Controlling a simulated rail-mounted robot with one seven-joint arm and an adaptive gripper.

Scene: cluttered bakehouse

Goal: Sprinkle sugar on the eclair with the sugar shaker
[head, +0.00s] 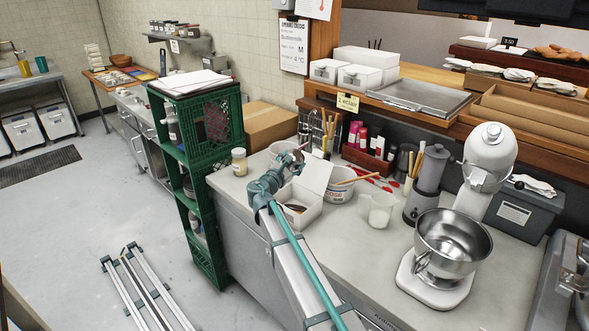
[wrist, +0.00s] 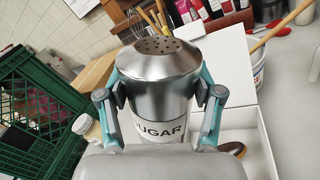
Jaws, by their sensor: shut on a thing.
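The sugar shaker (wrist: 160,70) fills the middle of the wrist view. It is a metal can with a domed, perforated lid and a label reading SUGAR. My gripper (wrist: 160,95) is shut on its sides; the lid is at the top of that view. In the head view my gripper (head: 288,170) is above the counter beside the open white box (head: 302,220), and the shaker is hard to make out there. The eclair (wrist: 237,149), dark and glossy, lies in the box; only its end shows in the wrist view, and the shaker is left of it there.
A jar (head: 239,161) stands near the counter's left end, by the green crates (head: 203,115). Right of the box are a white tub (head: 340,190), a pitcher (head: 377,211) and a mixer (head: 453,245). The bare counter (head: 350,245) in front of the pitcher is clear.

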